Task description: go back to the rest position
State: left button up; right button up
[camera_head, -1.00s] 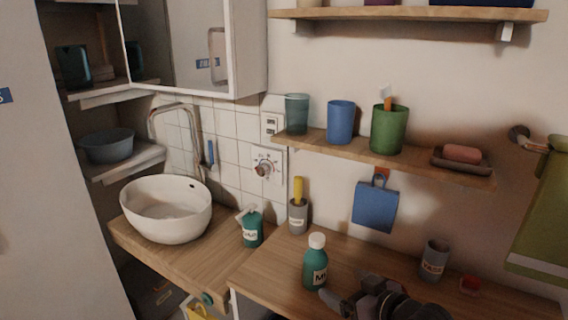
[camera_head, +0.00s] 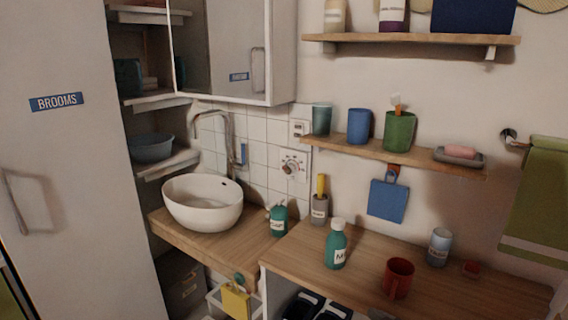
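Neither of my grippers shows in the head view. The wooden counter (camera_head: 305,268) on the right lies open to view with no arm over it. A red mug (camera_head: 398,278) stands upright near its front edge. A green bottle with a white cap (camera_head: 336,246) stands upright to the left of the mug.
A white basin (camera_head: 203,205) sits on the left counter, next to a green soap dispenser (camera_head: 278,220). A tall cabinet labelled BROOMS (camera_head: 60,150) fills the left. A wall shelf (camera_head: 385,154) holds several cups. Dark items lie below the counter front.

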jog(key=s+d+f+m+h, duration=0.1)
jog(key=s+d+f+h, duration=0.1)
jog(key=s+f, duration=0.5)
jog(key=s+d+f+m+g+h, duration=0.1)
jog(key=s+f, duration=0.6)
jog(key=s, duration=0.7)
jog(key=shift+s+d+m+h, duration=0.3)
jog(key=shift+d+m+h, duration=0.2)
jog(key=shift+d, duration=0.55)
